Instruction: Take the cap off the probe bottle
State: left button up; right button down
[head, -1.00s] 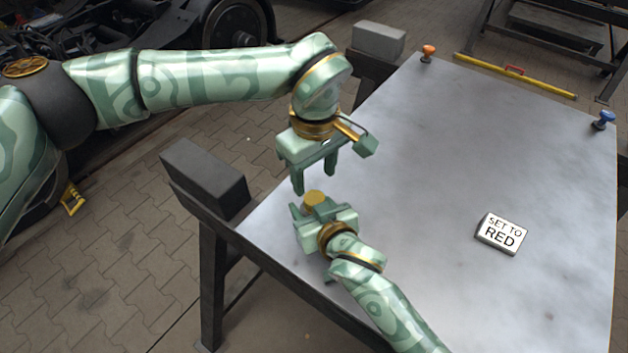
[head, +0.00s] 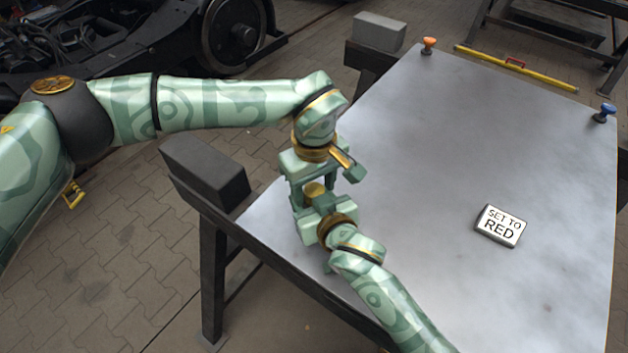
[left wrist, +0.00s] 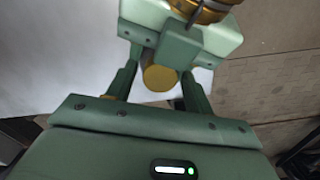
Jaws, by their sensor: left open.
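The probe bottle's gold cap (head: 314,189) points up near the table's left edge; its round top also shows in the left wrist view (left wrist: 160,78). My right gripper (head: 318,204) is around the bottle just below the cap and seems shut on it. The bottle's body is hidden by the grippers. My left gripper (head: 312,187) is directly above, pointing down, open, with one finger on each side of the cap. In the left wrist view the cap lies between the left fingers (left wrist: 160,72), with gaps visible beside it.
A "SET TO RED" sign block (head: 500,226) lies on the grey table (head: 430,160). An orange knob (head: 428,46) and a blue knob (head: 604,113) stand at the far edge. A yellow level (head: 515,67) lies beyond. The table's middle is clear.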

pick_arm(q)
jog(key=c, duration=1)
jog(key=n, duration=0.3)
jog(key=o, duration=1.1)
